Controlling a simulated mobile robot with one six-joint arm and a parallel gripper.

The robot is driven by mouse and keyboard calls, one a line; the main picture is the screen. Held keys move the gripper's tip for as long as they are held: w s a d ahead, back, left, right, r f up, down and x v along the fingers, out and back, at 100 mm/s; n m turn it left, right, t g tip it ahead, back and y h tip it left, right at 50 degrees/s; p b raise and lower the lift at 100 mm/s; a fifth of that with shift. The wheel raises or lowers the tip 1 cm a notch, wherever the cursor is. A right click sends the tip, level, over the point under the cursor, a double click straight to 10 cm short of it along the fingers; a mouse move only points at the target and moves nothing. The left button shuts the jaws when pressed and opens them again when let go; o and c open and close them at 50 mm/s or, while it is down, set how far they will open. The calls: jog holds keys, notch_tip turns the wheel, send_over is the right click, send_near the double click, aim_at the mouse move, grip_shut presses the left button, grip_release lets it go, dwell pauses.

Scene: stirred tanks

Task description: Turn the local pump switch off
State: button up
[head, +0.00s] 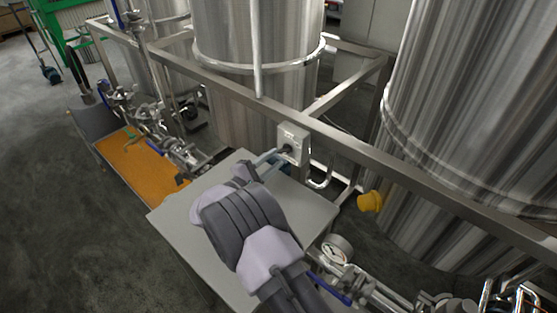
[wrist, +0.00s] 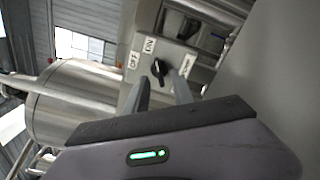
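The local pump switch is a grey box (head: 292,144) on the steel frame rail in front of the middle tank. In the wrist view its face (wrist: 171,52) carries a black rotary knob (wrist: 159,70) and small white labels, one seeming to read OFF. I cannot tell for sure which label the knob points at. My gripper (head: 277,158) reaches up to the box in the head view. In the wrist view, my gripper (wrist: 161,84) has its two fingers apart, one either side of the knob. I cannot tell whether they touch it.
A grey tabletop-like surface (head: 178,217) lies under my arm. Large steel tanks (head: 262,25) stand behind the rail (head: 345,144). A yellow knob-like part (head: 370,201) and a pressure gauge (head: 336,249) are at right. An orange tray (head: 135,168) with piping is at left.

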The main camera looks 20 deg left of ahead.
aim_at(285, 151)
jog(key=shift+x, duration=1.35)
grip_shut()
